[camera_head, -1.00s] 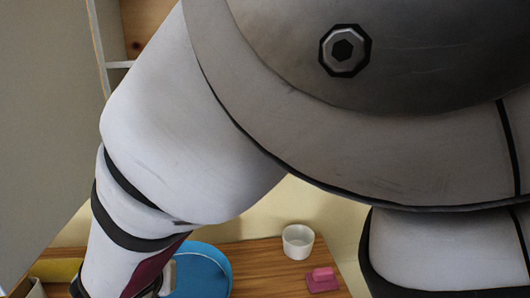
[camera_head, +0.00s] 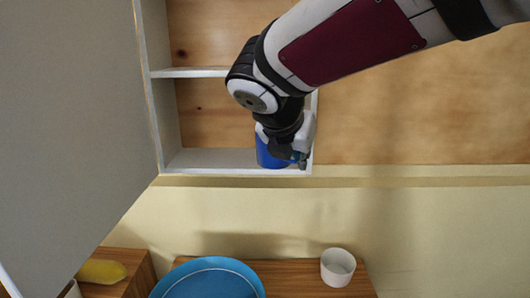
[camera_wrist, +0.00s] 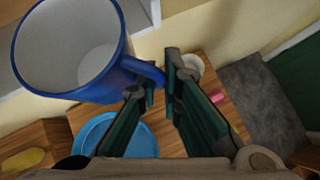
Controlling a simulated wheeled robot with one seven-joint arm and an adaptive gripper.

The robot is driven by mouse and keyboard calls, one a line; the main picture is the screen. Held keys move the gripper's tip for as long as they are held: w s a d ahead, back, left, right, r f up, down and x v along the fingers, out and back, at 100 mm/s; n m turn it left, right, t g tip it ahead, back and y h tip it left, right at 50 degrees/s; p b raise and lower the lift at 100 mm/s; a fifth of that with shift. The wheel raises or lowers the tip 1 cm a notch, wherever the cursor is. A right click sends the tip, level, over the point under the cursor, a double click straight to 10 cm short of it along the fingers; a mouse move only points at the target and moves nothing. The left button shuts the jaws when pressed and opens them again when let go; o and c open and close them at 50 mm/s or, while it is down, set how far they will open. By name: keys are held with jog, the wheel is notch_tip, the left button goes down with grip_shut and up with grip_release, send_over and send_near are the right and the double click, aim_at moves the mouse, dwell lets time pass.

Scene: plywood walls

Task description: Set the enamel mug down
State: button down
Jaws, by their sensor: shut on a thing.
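The blue enamel mug (camera_head: 268,155) with a white inside shows at the bottom shelf of the open wall cabinet (camera_head: 208,160). It fills the upper left of the wrist view (camera_wrist: 118,62), its mouth facing the camera. My gripper (camera_wrist: 158,80) is shut on the mug's handle, at the right of the mug. In the head view my gripper (camera_head: 297,157) is at the mug's right, partly hiding it. Whether the mug's base touches the shelf cannot be told.
The open cabinet door (camera_head: 70,100) fills the left. Below are a wooden counter with a blue plate (camera_head: 212,282), a white cup (camera_head: 338,267) and a yellow item (camera_head: 101,271). The wrist view also shows a small pink object (camera_wrist: 217,97) and a grey surface (camera_wrist: 262,100).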

jog(key=w, duration=0.4)
jog(key=w+a+f, duration=0.1)
jog(key=w, duration=0.4)
jog(key=w+p, duration=0.1)
jog(key=w, duration=0.4)
jog(key=shift+w+a+f, duration=0.15)
jog(key=shift+a+f, duration=0.05)
jog(key=shift+f, duration=1.8)
jog(key=shift+f, duration=0.1)
jog(key=c, duration=1.8)
grip_release()
jog(key=shift+o, duration=0.2)
